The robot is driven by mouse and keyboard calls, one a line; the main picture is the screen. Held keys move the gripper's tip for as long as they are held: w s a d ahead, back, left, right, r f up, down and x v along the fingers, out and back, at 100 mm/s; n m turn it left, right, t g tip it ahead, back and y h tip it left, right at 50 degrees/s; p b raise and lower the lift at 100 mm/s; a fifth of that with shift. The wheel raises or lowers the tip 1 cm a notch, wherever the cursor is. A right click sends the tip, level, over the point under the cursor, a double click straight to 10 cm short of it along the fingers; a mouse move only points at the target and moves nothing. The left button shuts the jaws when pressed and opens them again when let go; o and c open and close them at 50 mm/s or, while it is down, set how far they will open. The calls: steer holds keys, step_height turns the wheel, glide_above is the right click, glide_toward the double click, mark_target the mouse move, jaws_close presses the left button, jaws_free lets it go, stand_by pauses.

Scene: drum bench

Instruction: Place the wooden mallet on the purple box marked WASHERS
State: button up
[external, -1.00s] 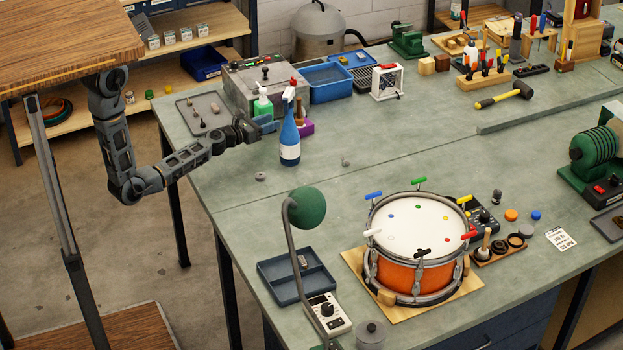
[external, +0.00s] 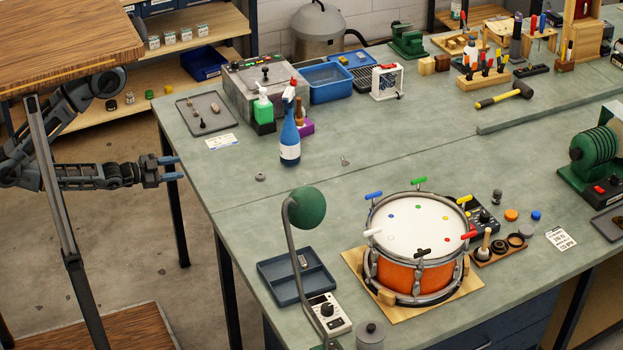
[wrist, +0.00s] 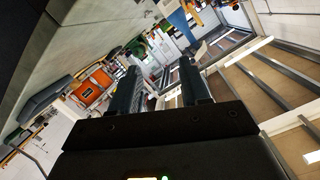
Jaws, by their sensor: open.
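The purple box (external: 307,129) sits on the bench behind the blue spray bottle, which hides much of it. A small brown upright piece (external: 299,112), apparently the wooden mallet, stands at the box and seems to rest on it; the bottle partly covers it, so contact is unclear. The WASHERS marking is not readable. My gripper (external: 173,168) is off the bench's left edge, well apart from the box, with its fingers spread and empty. In the wrist view my gripper (wrist: 160,82) shows two separate fingers with nothing between them.
The blue spray bottle (external: 290,140) stands directly in front of the purple box. A green bottle (external: 263,108) is to its left. A grey tray (external: 206,127) and a white card (external: 223,142) lie near the left edge.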

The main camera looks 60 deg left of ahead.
steer(key=s+r+n+g, duration=0.1)
steer(key=s+r+n, duration=0.3)
steer(key=s+n, duration=0.1)
steer(key=shift+a+r+n, duration=0.15)
steer(key=shift+n, duration=0.15)
steer(key=shift+f, duration=0.25)
stand_by(0.6)
